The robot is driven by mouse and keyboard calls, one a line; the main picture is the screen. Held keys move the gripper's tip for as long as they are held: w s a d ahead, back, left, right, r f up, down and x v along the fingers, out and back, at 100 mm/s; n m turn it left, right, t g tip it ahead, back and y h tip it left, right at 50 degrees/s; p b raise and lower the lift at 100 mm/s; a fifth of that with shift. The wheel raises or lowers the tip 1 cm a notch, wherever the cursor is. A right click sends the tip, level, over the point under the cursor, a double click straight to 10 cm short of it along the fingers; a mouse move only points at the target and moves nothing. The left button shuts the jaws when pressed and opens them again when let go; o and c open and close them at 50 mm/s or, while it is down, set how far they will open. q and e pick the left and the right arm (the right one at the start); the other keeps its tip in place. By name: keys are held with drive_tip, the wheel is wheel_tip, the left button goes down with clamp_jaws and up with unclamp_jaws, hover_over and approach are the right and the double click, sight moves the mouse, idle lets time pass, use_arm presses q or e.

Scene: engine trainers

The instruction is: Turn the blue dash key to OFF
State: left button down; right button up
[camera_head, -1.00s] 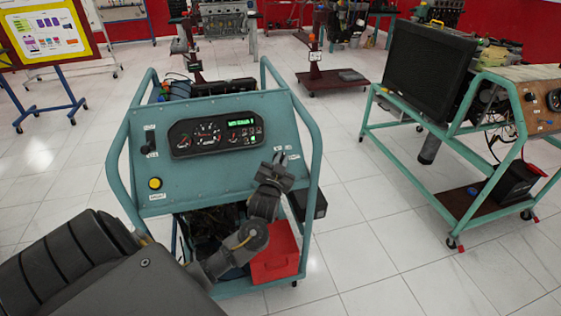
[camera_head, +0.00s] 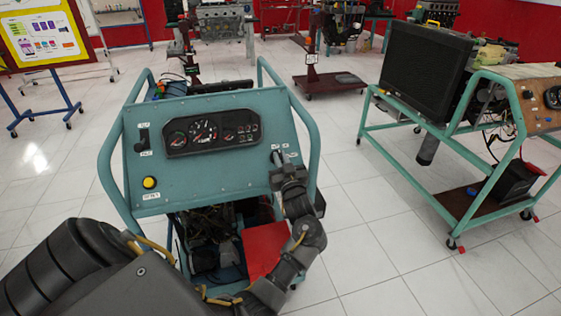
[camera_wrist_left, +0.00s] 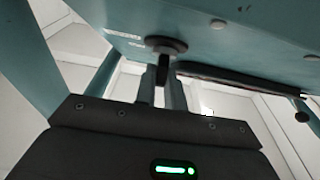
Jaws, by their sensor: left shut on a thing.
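The teal dash panel (camera_head: 205,175) stands in front of me, with its black gauge cluster (camera_head: 211,133) showing no lit green text. My left gripper (camera_head: 279,160) is at the panel's right edge. In the left wrist view the key (camera_wrist_left: 161,70) looks dark, not clearly blue, and sits in a round socket (camera_wrist_left: 160,48) on the panel. My left gripper's fingers (camera_wrist_left: 162,88) are shut on the key, one on each side. In the head view the gripper hides most of the key. My right gripper is not in view.
A black lever switch (camera_head: 142,138) and a yellow button (camera_head: 149,183) are on the panel's left side. Teal tube rails flank the panel. A red box (camera_head: 263,250) sits low inside the frame. Another engine stand (camera_head: 450,135) is to the right, with clear tiled floor between.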

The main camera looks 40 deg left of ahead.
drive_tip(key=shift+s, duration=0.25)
use_arm(q)
drive_tip(key=c, duration=1.5)
unclamp_jaws()
